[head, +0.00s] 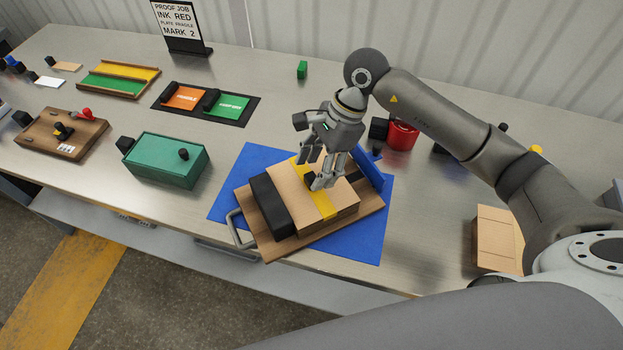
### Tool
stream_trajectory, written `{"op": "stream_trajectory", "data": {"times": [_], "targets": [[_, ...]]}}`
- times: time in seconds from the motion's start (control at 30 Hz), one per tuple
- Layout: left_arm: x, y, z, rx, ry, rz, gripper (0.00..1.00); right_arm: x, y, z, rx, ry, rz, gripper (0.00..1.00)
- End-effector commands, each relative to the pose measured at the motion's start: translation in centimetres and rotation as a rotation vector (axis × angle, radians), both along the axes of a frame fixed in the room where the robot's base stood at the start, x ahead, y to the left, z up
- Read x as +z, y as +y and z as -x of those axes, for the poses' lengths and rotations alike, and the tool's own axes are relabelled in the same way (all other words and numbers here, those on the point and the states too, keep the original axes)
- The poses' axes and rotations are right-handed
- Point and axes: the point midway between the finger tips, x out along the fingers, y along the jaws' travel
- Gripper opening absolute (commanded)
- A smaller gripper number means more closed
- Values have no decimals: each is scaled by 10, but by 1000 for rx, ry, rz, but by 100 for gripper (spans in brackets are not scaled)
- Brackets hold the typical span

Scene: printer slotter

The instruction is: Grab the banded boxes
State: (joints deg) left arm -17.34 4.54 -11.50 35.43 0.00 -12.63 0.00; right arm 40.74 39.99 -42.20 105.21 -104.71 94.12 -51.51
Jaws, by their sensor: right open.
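A tan cardboard box (342,203) with a yellow band (324,206) around it lies on a brown wooden board (257,239). A black block or strip (271,204) sits along its left side. The board rests on a blue mat (372,245). My right gripper (318,172) is open and points down over the box top at the yellow band. Its fingers hide part of the band and the box's far side. I cannot tell whether the fingertips touch the box. My left gripper is not in view.
A green box (165,160) with a black knob stands left of the mat. A red cylinder (403,134) and a blue upright piece (366,168) are behind. A cardboard box (498,238) lies at right. A sign (179,20) stands at the back. The right front table is partly clear.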

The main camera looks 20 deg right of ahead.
Motion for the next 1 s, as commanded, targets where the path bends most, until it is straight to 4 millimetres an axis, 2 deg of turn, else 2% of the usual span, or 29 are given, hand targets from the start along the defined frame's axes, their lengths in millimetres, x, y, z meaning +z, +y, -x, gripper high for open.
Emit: {"op": "stream_trajectory", "data": {"times": [0.03, 0.2, 0.4, 0.8, 1.0], "targets": [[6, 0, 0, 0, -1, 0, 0, -4, 3, 1, -1, 5, -1, 54], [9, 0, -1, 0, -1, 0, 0, -18, 8, 1, 0, 0, -1, 54], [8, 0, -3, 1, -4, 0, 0, -19, 8, 1, -1, -2, 0, 54], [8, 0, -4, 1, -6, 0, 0, -19, 8, 1, -1, -1, 0, 3], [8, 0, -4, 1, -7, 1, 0, -18, 8, 1, -2, -1, -1, 3]]}}
